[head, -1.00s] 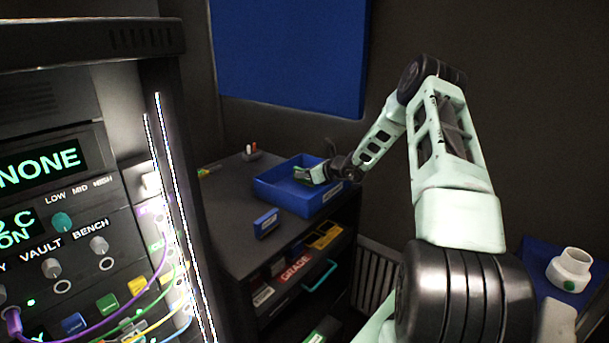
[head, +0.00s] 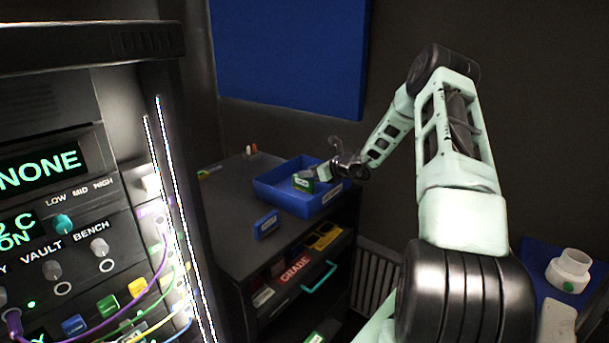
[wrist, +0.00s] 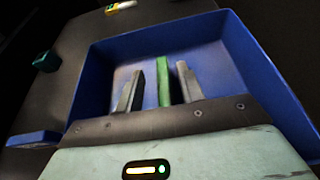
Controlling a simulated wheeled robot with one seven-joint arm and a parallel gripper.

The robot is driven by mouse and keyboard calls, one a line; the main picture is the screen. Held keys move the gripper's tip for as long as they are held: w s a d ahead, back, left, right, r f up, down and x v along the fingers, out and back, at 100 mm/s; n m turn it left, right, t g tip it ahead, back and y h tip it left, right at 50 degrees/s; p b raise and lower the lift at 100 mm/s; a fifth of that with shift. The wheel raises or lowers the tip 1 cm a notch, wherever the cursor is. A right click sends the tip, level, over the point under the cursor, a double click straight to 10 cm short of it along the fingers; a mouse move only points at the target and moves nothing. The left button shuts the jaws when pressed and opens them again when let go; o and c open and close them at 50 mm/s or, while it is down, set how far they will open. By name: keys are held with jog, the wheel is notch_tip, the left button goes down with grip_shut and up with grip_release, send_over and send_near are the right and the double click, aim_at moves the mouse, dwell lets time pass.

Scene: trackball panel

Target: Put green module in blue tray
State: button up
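The green module (head: 303,182) stands inside the blue tray (head: 318,206), which sits on the dark bench top. In the wrist view the green module (wrist: 164,85) is upright between my gripper's two fingers, with a narrow gap on each side. My gripper (wrist: 160,88) is open, its fingers reaching over the near wall into the blue tray (wrist: 88,88). In the head view my gripper (head: 325,173) is at the right side of the tray, just right of the module. Its fingertips are too small there to make out.
A blue module (head: 267,223) stands on the bench in front of the tray. Small items (head: 251,149) lie at the back of the bench. A drawer unit with a teal handle (head: 318,276) is below. The lit panel rack (head: 85,200) fills the left side.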

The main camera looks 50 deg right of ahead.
jog(key=a+b+v, duration=0.1)
jog(key=b+v, duration=0.1)
jog(key=v, duration=0.7)
jog(key=shift+s+d, duration=0.15)
jog(key=shift+d, duration=0.25)
jog(key=s+a+f+n+g+y, duration=0.15)
jog(key=a+n+g, duration=0.25)
jog(key=a+n, duration=0.65)
jog(key=s+a+n+g+y, duration=0.2)
jog(key=a+n+g, duration=0.25)
jog(key=a, duration=1.05)
jog(key=s+a+r+n+g+h, duration=0.1)
jog(key=s+a+n+g+h, duration=0.1)
jog(key=s+a+n, duration=1)
jog(key=s+a+r+n+g+h+b, duration=0.1)
jog(key=s+a+r+n+g+h, duration=0.1)
jog(key=s+a+n, duration=1.1)
jog(key=a+n+g, duration=0.1)
jog(key=a+n, duration=0.1)
jog(key=a, duration=0.3)
jog(key=shift+r+n, duration=0.2)
jog(key=shift+n, duration=0.2)
